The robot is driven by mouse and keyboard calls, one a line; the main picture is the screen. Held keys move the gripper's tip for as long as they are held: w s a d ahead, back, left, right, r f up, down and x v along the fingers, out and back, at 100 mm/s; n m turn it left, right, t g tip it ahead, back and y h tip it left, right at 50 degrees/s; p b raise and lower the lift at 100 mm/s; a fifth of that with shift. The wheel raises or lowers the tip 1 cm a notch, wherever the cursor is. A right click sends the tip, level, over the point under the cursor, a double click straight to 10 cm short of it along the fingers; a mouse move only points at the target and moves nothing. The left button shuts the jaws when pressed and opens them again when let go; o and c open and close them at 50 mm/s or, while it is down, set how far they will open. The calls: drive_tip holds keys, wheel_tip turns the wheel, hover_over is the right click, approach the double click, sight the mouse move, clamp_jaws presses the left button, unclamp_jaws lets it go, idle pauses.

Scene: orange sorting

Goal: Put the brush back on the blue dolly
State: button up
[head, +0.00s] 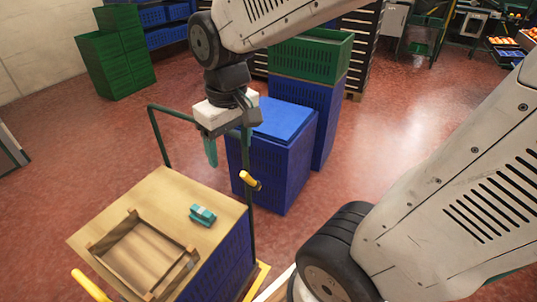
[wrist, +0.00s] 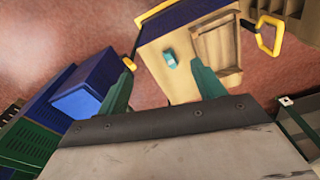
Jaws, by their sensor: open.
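A small teal brush (head: 203,215) with a pale band lies on the wooden top (head: 180,195) of a blue-sided cart, right of a shallow wooden frame. It also shows in the wrist view (wrist: 169,58), between my fingers in the picture but well beyond them. My gripper (head: 229,157) is open and empty, with its teal fingers pointing down, above and behind the cart's far edge. In the wrist view the fingers (wrist: 162,65) are spread wide. I cannot tell for certain which thing is the blue dolly; the cart has blue sides (head: 226,262) and a yellow base edge.
Green crates (head: 115,65) stand back left. Red floor is open at the right.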

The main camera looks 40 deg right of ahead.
drive_tip(key=s+r+m, duration=0.1)
drive_tip(key=s+r, duration=0.2)
drive_tip(key=s, duration=0.7)
drive_tip(key=shift+s+d, duration=0.25)
drive_tip(key=shift+s, duration=0.15)
